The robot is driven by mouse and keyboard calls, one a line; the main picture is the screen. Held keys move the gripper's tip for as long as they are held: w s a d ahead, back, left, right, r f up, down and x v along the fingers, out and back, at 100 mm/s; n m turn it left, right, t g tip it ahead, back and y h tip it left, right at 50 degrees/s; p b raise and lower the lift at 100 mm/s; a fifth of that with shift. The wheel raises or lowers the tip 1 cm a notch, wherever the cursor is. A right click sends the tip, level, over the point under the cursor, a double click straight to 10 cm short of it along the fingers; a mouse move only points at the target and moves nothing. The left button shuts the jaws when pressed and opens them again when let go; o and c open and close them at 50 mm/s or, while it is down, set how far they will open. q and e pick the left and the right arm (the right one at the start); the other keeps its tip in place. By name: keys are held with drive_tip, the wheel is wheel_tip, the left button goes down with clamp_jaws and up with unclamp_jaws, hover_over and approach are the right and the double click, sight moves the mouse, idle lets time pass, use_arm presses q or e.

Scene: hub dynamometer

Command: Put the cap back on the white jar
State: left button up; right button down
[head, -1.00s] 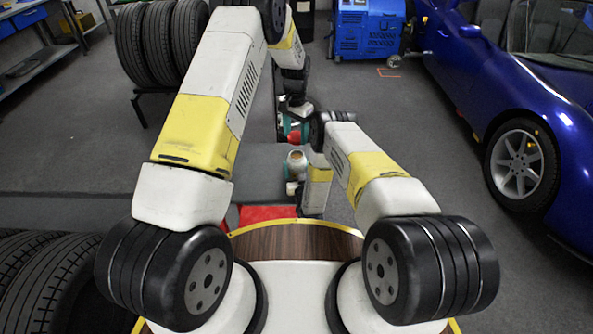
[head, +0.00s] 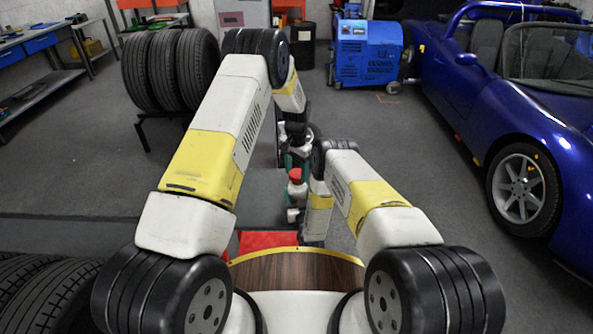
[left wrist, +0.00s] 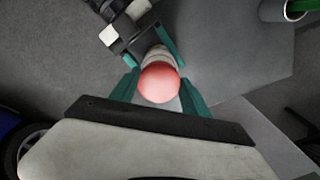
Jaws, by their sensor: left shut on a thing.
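The red cap (head: 295,174) is directly above the white jar (head: 296,189) in the head view and looks to rest on its mouth; I cannot tell whether it is fully seated. My left gripper (head: 297,163) comes down from above and is shut on the cap. In the left wrist view, the cap (left wrist: 158,83) lies between the teal fingers of the left gripper (left wrist: 159,90), with the jar (left wrist: 156,54) behind it. My right gripper (left wrist: 152,42) reaches the jar from the side and appears shut around it. The jar's lower part is mostly hidden.
A container with a green interior (left wrist: 296,9) is at the top right of the left wrist view. A red surface (head: 266,241) shows near my base. Tires (head: 168,70), a blue machine (head: 367,52) and a blue car (head: 500,110) stand farther off.

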sight(297, 191)
use_arm(q)
drive_tip(key=shift+f, duration=0.9)
drive_tip(key=shift+f, duration=0.55)
idle(0.4)
